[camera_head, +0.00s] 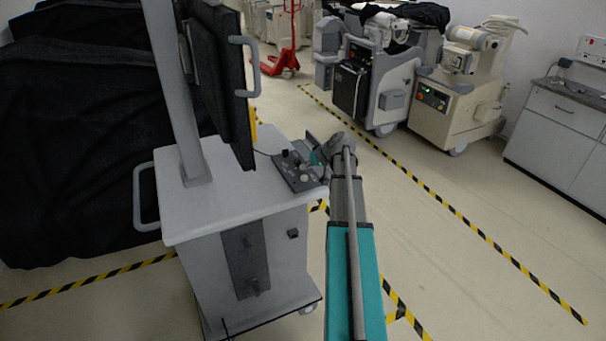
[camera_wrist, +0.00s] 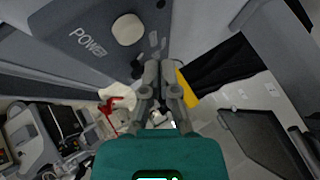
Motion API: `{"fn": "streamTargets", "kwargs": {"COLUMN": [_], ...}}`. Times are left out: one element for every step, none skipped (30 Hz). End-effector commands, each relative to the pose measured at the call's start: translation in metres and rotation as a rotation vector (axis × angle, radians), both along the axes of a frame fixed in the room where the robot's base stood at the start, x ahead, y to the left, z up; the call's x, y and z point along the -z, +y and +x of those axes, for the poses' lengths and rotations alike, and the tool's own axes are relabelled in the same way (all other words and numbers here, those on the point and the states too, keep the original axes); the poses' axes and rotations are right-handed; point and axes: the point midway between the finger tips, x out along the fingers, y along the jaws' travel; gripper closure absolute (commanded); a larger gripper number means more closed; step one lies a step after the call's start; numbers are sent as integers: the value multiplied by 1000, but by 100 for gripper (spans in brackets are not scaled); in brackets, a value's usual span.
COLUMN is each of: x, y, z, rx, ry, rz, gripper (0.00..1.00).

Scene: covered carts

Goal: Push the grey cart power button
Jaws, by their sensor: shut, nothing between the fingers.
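The grey cart (camera_head: 235,200) stands at centre left, with a dark control panel (camera_head: 296,180) on the right edge of its top. In the wrist view, a round pale button (camera_wrist: 127,29) sits on a grey panel beside the word POWER (camera_wrist: 87,41). My gripper (camera_wrist: 161,66) is shut and empty, its fingertips below and to the right of the button in the picture. They appear apart from the button; the exact gap is unclear. In the head view my gripper (camera_head: 317,158) is beside the panel's right side, and its fingertips are hard to make out.
A dark monitor (camera_head: 224,80) on a pole rises from the cart, left of the panel. Black covered equipment (camera_head: 75,130) stands behind at left. Other carts (camera_head: 445,105) and a white cabinet (camera_head: 560,125) stand at the back right. The floor at right is clear.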

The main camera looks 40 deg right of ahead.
Motion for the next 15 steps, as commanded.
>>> {"fn": "streamTargets", "kwargs": {"x": [-8,-10,-12,-15,-17,-19,-21,-24,-26,-28,-30,-32,-33,-34,-35], "y": [0,0,0,0,0,0,0,0,0,0,0,0,0,0,0], "z": [0,0,0,0,0,0,0,0,0,0,0,0,0,0,0], "rx": [0,0,0,0,0,0,0,0,0,0,0,0,0,0,0], "ry": [0,0,0,0,0,0,0,0,0,0,0,0,0,0,0], "rz": [0,0,0,0,0,0,0,0,0,0,0,0,0,0,0], "gripper": [100,100,100,100,100,100,100,100,100,100,100,100,100,100,100]}}
